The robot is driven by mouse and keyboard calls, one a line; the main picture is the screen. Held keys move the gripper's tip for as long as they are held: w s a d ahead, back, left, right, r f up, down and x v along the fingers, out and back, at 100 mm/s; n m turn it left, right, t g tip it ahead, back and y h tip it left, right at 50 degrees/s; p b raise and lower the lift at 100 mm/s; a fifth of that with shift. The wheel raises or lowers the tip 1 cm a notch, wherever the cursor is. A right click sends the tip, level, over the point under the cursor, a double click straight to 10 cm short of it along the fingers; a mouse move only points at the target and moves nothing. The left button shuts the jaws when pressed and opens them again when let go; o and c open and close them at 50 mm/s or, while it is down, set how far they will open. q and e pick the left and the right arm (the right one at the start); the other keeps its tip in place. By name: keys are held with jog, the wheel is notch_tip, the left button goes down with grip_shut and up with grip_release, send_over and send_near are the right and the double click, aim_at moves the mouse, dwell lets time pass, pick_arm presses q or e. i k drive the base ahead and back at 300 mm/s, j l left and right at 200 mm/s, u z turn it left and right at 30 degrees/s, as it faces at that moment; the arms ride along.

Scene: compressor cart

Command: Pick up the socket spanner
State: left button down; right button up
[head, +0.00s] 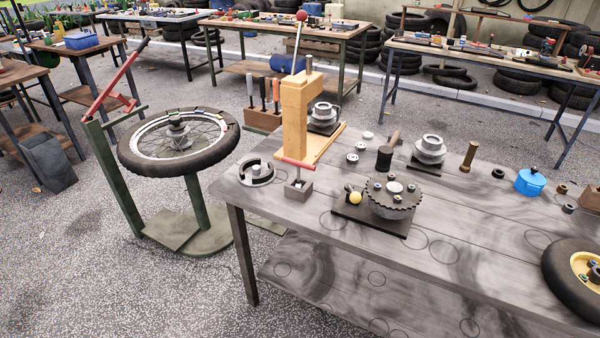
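A T-shaped tool with a red crossbar, which looks like the socket spanner (297,163), stands upright in a small grey block (299,191). The block is near the left end of the grey table (275,208), in front of a wooden press-like stand (295,115). The tool's lower end is hidden in the block. Neither of my grippers is in view.
Right of the block is a dark plate (350,217) with a toothed disc (393,196) and yellow ball (355,198). A grey ring (256,172) lies to its left. A mallet (386,154) and blue pot (529,182) stand farther right. The table's front strip is clear.

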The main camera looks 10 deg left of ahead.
aim_at(299, 164)
jog(key=j+z, duration=0.15)
jog(key=z, duration=0.25)
jog(key=j+z, duration=0.15)
jog(key=z, duration=0.25)
jog(key=j+z, duration=0.2)
jog(key=z, duration=0.25)
jog(key=j+z, duration=0.2)
jog(key=j, duration=0.15)
jog(key=k+j+z, duration=0.2)
jog(key=j, duration=0.2)
jog(key=i, duration=0.1)
